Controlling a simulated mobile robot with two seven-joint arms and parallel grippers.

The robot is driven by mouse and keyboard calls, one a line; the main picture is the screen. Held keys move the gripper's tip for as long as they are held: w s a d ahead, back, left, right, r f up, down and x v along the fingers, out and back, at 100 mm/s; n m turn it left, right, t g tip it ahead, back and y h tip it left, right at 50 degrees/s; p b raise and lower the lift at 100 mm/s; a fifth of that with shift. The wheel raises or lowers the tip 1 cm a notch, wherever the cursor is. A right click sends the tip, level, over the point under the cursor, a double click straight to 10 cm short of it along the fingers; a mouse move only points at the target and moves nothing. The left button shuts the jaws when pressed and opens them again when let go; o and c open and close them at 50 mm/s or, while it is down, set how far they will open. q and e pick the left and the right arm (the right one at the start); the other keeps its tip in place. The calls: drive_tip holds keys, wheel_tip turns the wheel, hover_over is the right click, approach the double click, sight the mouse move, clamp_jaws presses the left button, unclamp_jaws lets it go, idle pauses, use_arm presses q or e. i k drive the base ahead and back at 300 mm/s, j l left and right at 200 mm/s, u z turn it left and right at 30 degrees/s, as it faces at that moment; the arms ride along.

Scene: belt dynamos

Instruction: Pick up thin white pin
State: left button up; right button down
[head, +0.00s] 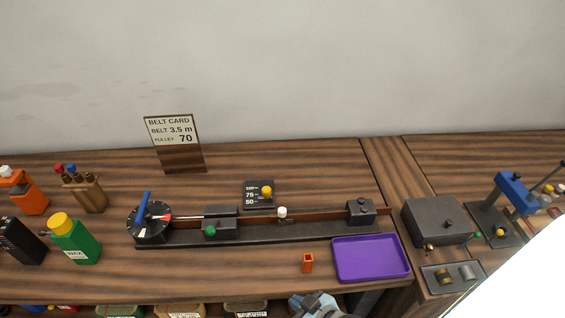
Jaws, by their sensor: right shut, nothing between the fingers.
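No loose thin white pin can be made out for certain. A thin pale rod (190,216) runs between the black dial (150,232) and the dark block with a green knob (221,229), on the long dark bench rail (260,235); I cannot tell if it is the pin. A white-topped peg (282,213) stands on the rail to the right. My right gripper (316,300) shows at the bottom edge, below the orange holder (307,263), apart from it. It is shut and empty. My left gripper is not in view.
A purple tray (343,276) lies right of the orange holder. A belt card (172,140) stands at the back. Bottles, including a green wax bottle (78,244), stand left. A dark box (436,219) and a blue press (512,190) stand right. The table front is partly clear.

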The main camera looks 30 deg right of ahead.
sight(281, 211)
drive_tip(key=z, duration=0.9)
